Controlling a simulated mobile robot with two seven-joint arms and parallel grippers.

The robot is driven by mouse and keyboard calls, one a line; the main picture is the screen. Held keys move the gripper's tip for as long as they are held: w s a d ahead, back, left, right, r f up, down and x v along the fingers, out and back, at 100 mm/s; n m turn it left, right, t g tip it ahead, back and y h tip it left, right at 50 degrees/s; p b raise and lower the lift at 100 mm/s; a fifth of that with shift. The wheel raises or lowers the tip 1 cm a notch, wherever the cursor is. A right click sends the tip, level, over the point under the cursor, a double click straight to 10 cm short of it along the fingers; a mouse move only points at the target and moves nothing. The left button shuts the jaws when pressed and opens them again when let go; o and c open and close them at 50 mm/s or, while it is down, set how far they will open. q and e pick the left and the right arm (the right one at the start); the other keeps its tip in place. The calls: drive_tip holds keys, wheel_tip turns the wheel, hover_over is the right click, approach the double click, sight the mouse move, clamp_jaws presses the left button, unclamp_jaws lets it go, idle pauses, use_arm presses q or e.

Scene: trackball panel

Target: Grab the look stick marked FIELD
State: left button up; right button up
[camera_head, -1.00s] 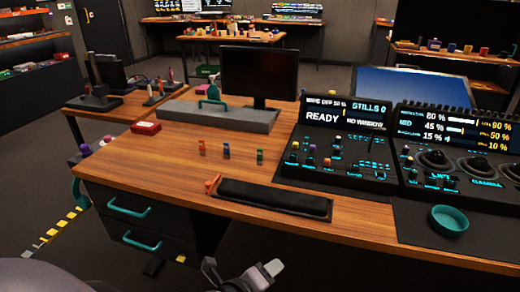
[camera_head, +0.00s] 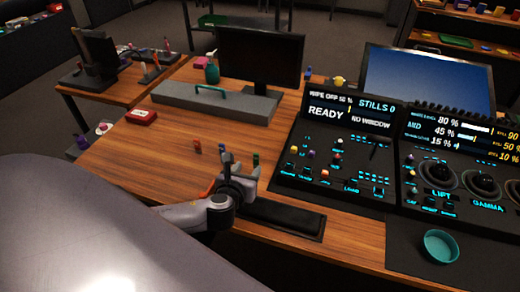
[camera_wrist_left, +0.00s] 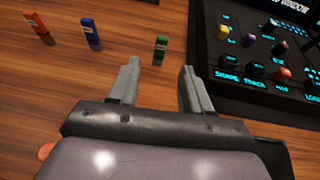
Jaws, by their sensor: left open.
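Three small upright sticks stand in a row on the wooden desk: a red-orange one (camera_head: 197,147) (camera_wrist_left: 38,28), a blue one (camera_wrist_left: 91,34) and a green one (camera_head: 256,159) (camera_wrist_left: 161,50). Their lettering is too small to read, so I cannot tell which is marked FIELD. My left gripper (camera_head: 240,166) (camera_wrist_left: 160,68) is open and empty above the desk. In the left wrist view the green stick shows just beyond the gap between the fingertips. In the head view the gripper partly covers the area by the blue and green sticks. My right gripper is not in view.
A black padded wrist rest (camera_head: 285,219) lies near the front edge, partly behind my gripper. The control panel (camera_head: 335,155) with knobs stands right of the sticks. A monitor (camera_head: 262,60) is behind, a red box (camera_head: 140,116) to the left, and a teal bowl (camera_head: 440,246) at right.

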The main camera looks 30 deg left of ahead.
sight(256, 158)
use_arm(q)
drive_tip(key=shift+b+x, duration=0.3)
drive_tip(key=shift+x, duration=3.2)
drive_tip(key=shift+w+r, duration=0.1)
drive_tip(key=shift+r, duration=0.05)
clamp_jaws()
